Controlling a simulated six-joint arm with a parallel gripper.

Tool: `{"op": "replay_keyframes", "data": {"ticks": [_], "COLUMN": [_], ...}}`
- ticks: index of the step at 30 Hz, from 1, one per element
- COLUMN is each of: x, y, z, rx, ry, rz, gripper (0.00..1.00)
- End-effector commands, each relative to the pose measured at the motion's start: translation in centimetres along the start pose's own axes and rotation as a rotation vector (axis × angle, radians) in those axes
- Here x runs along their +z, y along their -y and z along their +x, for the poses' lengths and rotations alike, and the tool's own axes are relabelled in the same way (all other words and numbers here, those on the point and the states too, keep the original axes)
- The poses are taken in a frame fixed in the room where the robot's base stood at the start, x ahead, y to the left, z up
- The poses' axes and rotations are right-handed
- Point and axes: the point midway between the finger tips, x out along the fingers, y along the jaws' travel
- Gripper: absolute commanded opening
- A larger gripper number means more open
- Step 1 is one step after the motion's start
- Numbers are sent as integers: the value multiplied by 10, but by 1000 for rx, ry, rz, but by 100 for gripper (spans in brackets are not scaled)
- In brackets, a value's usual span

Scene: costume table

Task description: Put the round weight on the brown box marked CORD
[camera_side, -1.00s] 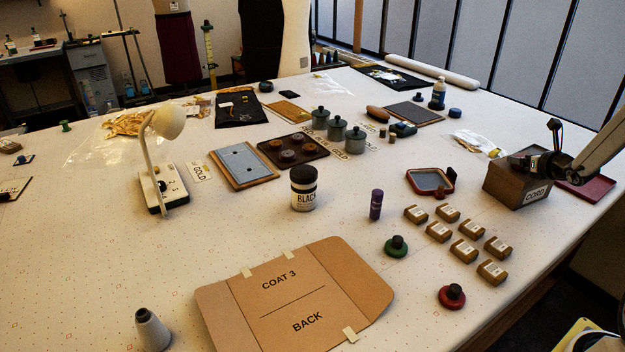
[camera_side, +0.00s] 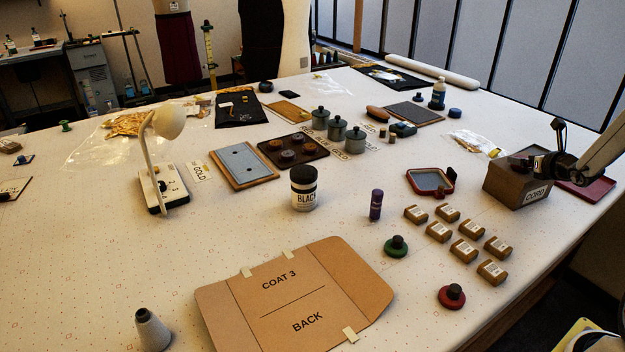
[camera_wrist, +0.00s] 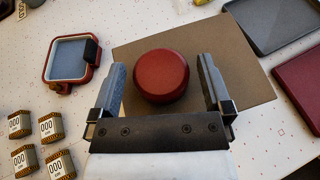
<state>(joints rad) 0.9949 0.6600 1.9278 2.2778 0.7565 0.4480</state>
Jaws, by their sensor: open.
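The round weight, a dark red disc (camera_wrist: 161,76), rests on the flat brown top of the box (camera_wrist: 235,85) in the wrist view. My gripper (camera_wrist: 163,72) is open, with one finger on each side of the disc and a gap visible at each side. In the side view, the brown box marked CORD (camera_side: 504,188) stands at the right of the table. My gripper (camera_side: 540,163) is low over its top there, and the weight is hard to make out among the dark finger parts.
A red-rimmed tray with a grey-blue pad (camera_side: 430,181) lies left of the box. Several small labelled brown blocks (camera_side: 464,250) and a red knobbed piece (camera_side: 452,297) are in front. A dark red tray (camera_side: 590,188) lies right of the box. A clear bag (camera_side: 472,143) is behind.

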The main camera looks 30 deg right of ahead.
Motion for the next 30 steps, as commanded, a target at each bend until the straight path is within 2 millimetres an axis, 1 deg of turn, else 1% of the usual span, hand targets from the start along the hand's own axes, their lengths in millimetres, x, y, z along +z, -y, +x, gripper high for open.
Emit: {"op": "replay_keyframes", "data": {"ticks": [9, 15, 21, 30], "x": [0, 0, 0, 0], "y": [1, 1, 0, 0], "z": [-38, -57, -64, -64], "rx": [-2, -2, 0, 0], "ry": [0, 0, -1, -1], "rz": [0, 0, -1, 0], "gripper": [100, 100, 100, 100]}}
